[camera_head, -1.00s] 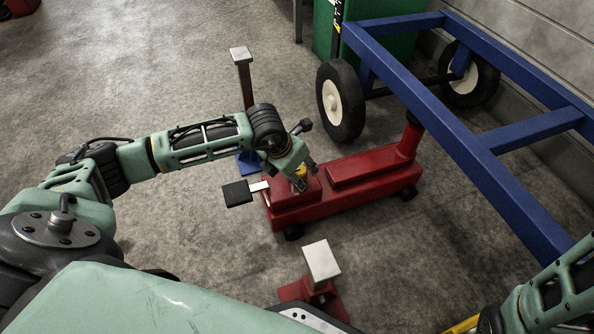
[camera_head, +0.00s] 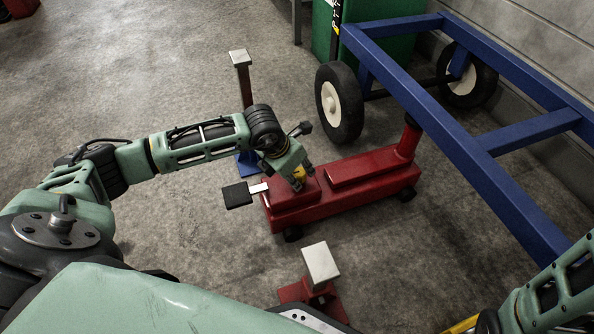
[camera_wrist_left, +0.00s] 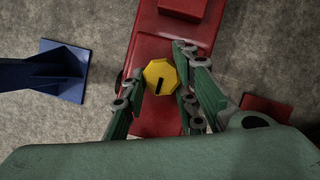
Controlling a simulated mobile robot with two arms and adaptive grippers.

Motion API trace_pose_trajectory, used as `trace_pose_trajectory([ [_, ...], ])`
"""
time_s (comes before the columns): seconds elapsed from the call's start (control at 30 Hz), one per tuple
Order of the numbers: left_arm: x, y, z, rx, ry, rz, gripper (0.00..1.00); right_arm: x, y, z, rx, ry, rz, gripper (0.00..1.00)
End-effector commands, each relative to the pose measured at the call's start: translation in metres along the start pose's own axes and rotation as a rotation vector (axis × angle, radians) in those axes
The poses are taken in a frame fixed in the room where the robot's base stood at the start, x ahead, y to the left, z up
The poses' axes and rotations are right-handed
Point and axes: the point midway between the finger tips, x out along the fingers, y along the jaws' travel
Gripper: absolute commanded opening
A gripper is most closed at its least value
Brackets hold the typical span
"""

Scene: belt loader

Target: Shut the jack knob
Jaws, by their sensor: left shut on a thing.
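In the left wrist view the knob (camera_wrist_left: 161,77) is an octagon with a dark slot line running slightly tilted from upright. My left gripper (camera_head: 303,178) reaches down over it. Its fingers (camera_wrist_left: 161,88) are on both sides of the knob, shut on it. My right gripper is not in view; only part of that arm shows at lower right.
A jack stand with a red base and pale top (camera_head: 321,264) is in front of the jack. Another stand with a blue base (camera_head: 247,163) is behind. A black pedal (camera_head: 237,194) sticks out left of the jack. The blue frame (camera_head: 480,130) and its wheel (camera_head: 340,101) fill the right.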

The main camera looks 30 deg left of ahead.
Motion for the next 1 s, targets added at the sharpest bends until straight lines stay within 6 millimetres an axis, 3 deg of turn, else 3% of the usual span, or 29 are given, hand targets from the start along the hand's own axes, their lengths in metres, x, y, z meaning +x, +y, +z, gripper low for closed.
trace_pose_trajectory([
  [0.07,0.0,0.004,-0.002,-0.002,0.006,0.009,0.01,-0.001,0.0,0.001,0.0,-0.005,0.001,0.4],
  [0.1,0.0,0.004,-0.002,-0.002,0.006,0.01,0.28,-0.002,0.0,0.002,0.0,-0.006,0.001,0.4],
  [0.27,0.0,0.004,-0.002,-0.001,0.006,0.009,0.42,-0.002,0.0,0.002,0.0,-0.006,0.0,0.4],
  [0.67,-0.005,0.002,0.0,0.0,0.001,0.004,0.43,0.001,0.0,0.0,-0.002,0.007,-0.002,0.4],
  [0.77,-0.018,0.003,0.0,0.001,0.0,0.006,0.43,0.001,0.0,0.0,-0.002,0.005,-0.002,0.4],
  [1.0,-0.069,0.003,0.0,0.002,-0.001,0.008,0.43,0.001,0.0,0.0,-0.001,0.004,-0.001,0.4],
])
